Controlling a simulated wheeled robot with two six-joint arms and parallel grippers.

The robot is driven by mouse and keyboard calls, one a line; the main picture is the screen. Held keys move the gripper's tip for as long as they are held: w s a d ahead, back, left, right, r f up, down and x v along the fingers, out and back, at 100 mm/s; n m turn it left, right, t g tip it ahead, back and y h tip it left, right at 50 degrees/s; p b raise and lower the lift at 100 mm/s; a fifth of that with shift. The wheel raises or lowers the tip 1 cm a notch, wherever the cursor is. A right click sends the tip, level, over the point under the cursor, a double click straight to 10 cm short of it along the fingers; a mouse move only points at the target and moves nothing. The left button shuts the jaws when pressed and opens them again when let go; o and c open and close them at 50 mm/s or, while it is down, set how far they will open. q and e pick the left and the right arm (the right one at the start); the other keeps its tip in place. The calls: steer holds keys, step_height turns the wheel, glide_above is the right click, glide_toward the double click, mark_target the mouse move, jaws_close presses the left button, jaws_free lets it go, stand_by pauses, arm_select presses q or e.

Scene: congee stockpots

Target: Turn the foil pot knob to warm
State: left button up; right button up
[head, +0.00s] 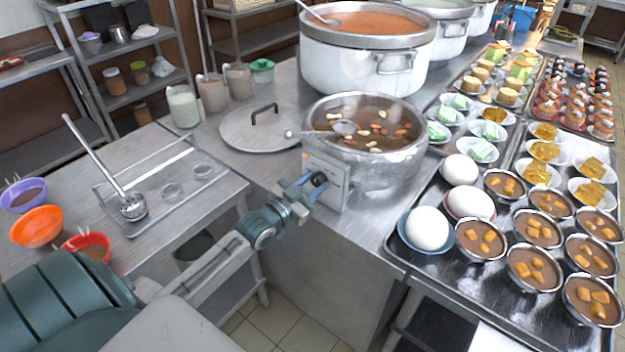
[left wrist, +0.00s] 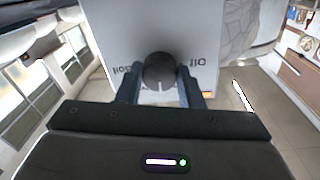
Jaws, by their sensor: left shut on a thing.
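The foil pot (head: 366,140) is a wide pot wrapped in foil, with brown soup and a ladle in it, at the counter's front edge. A white control box (head: 333,184) stands in front of it and carries a dark round knob (head: 319,179). In the left wrist view the knob (left wrist: 159,70) sits between my two fingers, with printed lettering on the panel partly hidden behind them. My left gripper (head: 308,186) is shut on the knob; it also shows in the left wrist view (left wrist: 160,84). My right gripper is not in view.
A flat lid (head: 259,127) lies left of the foil pot. A white stockpot (head: 364,60) stands behind it. Trays of bowls and desserts (head: 403,243) fill the right side. A rack with a ladle (head: 141,226) and several colored bowls are at left.

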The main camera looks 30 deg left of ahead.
arm_select(q)
steer(key=n+p, duration=0.1)
steer(key=n, duration=0.4)
steer(key=shift+p, duration=0.35)
steer(key=shift+n+y, duration=0.3)
steer(key=shift+n, duration=0.6)
steer(key=o, duration=1)
steer(key=shift+c, duration=0.2)
